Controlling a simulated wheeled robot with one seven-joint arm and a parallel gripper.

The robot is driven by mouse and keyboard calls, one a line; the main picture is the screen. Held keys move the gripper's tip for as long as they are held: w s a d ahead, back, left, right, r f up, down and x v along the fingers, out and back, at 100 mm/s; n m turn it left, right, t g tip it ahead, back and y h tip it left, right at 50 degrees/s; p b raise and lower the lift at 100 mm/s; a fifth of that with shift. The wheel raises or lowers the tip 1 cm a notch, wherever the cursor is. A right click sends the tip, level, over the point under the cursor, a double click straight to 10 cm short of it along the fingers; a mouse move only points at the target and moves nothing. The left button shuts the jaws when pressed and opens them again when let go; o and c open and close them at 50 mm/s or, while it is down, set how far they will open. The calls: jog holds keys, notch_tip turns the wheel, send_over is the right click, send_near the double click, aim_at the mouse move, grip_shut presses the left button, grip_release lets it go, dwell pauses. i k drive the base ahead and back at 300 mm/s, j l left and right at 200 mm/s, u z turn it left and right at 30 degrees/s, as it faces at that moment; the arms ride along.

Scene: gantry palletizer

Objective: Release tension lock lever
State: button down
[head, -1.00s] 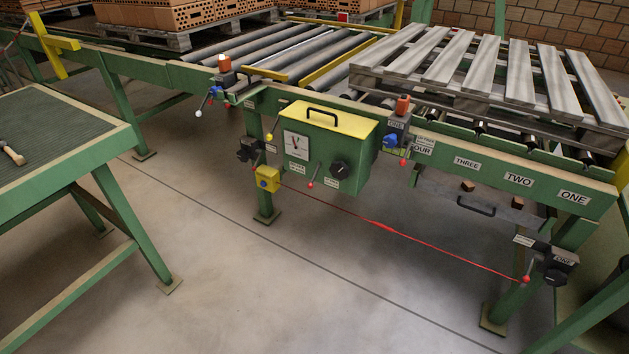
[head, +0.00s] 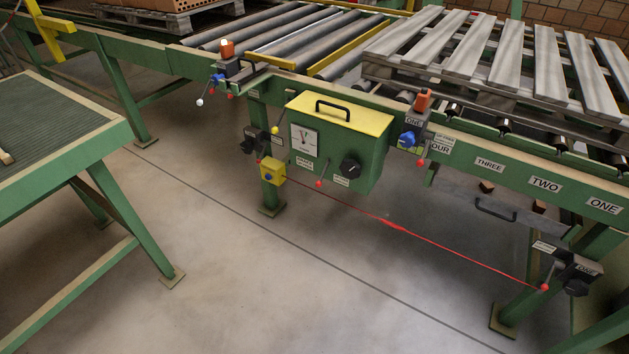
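My gripper is not in view. Several small levers are in view, and their labels are too small to tell which is the tension lock lever. A red-knobbed lever (head: 319,182) hangs under the front of the green control box (head: 365,152). A yellow-knobbed lever (head: 275,129) is at the box's left side. Another red-knobbed lever (head: 421,161) sits below the right orange-topped unit. One more red-knobbed lever (head: 545,286) is on the lower right bracket, where the red cord (head: 440,243) ends. The cord runs slack-free from the yellow block (head: 271,172).
The box has a yellow lid, a dial gauge (head: 304,138) and a black knob (head: 350,166). A pallet (head: 480,57) lies on the roller conveyor (head: 300,45). A green table (head: 60,150) stands at left. The floor (head: 250,290) in front is clear.

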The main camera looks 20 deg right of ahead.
aim_at(318, 183)
jog(key=i+l+u, duration=0.1)
jog(key=i, duration=0.4)
jog(key=i+l, duration=0.35)
jog(key=i+l+u, duration=0.15)
jog(key=i, duration=0.4)
jog(key=l, duration=0.1)
